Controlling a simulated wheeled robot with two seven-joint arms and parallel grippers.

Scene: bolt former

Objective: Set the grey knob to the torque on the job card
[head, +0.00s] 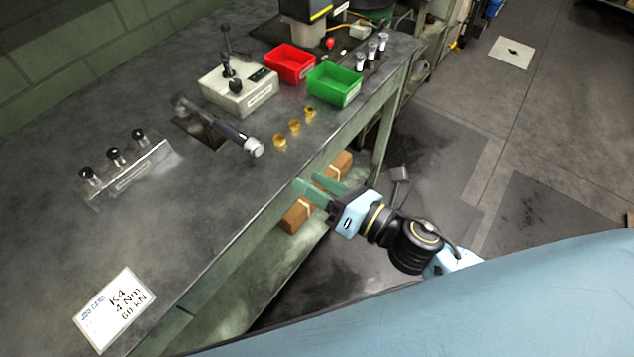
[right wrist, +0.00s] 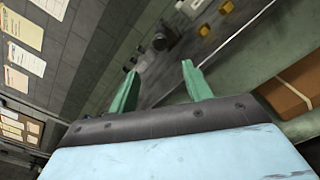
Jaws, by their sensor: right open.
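The job card (head: 115,308) lies on the bench at the lower left in the head view and reads K4, 4 Nm, 60 kN. A dark-handled tool (head: 228,132) lies at the middle of the bench, with a light grey knob (head: 254,147) at its near end. Any scale marks on the knob are too small to read. My right gripper (head: 308,184) has green fingers, is open and empty, and is off the bench's front edge, to the lower right of the knob and apart from it. Its fingers also show in the right wrist view (right wrist: 160,72). My left gripper is not in view.
A rack (head: 130,172) with black-topped pieces stands left on the bench (head: 190,225). Several brass pieces (head: 294,126) lie right of the knob. Behind are a white control box (head: 240,95), a red bin (head: 290,64) and a green bin (head: 335,85). Brown boxes (head: 298,216) sit below the bench.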

